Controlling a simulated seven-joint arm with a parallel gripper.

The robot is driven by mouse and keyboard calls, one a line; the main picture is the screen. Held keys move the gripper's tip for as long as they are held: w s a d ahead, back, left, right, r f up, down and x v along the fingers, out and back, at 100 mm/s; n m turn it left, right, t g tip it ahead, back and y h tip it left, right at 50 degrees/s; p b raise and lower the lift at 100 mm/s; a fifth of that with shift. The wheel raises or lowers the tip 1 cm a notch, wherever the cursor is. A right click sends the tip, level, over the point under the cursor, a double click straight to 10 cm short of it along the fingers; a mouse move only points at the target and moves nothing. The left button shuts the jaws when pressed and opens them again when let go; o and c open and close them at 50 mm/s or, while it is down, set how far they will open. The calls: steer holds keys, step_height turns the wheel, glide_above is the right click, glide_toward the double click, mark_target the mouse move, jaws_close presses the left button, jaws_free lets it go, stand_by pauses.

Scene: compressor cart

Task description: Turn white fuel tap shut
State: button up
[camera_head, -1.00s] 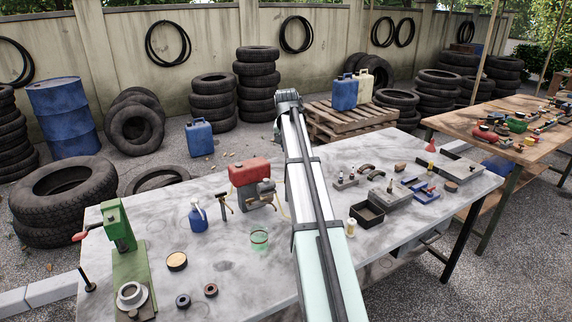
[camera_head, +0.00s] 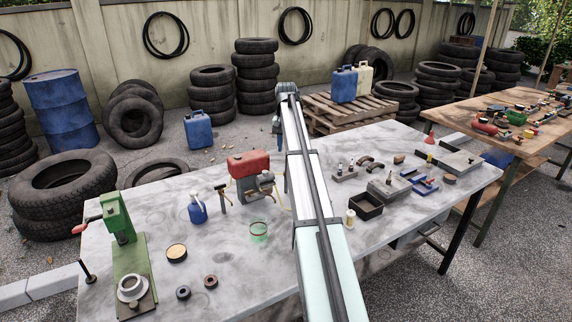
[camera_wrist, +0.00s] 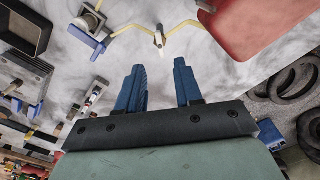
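The small white tap (camera_wrist: 159,37) sits on a pale yellow fuel line (camera_wrist: 183,26) at the top middle of the wrist view. A red tank (camera_wrist: 255,25) is right of it, and also shows in the head view (camera_head: 249,165). My gripper (camera_wrist: 159,67) has two blue fingers standing apart with nothing between them. The tap appears just beyond the fingertips, roughly in line with the gap; I cannot tell the distance. In the head view my arm covers the area right of the tank, and the tap cannot be made out.
A black open box (camera_head: 365,206) and grey metal blocks stand right of my arm on the workbench (camera_head: 225,275). A blue can (camera_head: 197,209), a green glass (camera_head: 259,231) and a green press (camera_head: 130,262) stand left. The bench's front middle is mostly clear.

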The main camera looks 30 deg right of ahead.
step_height(320, 180, down, 8)
stand_by(0.4)
steer(key=shift+c, duration=0.5)
jaws_close()
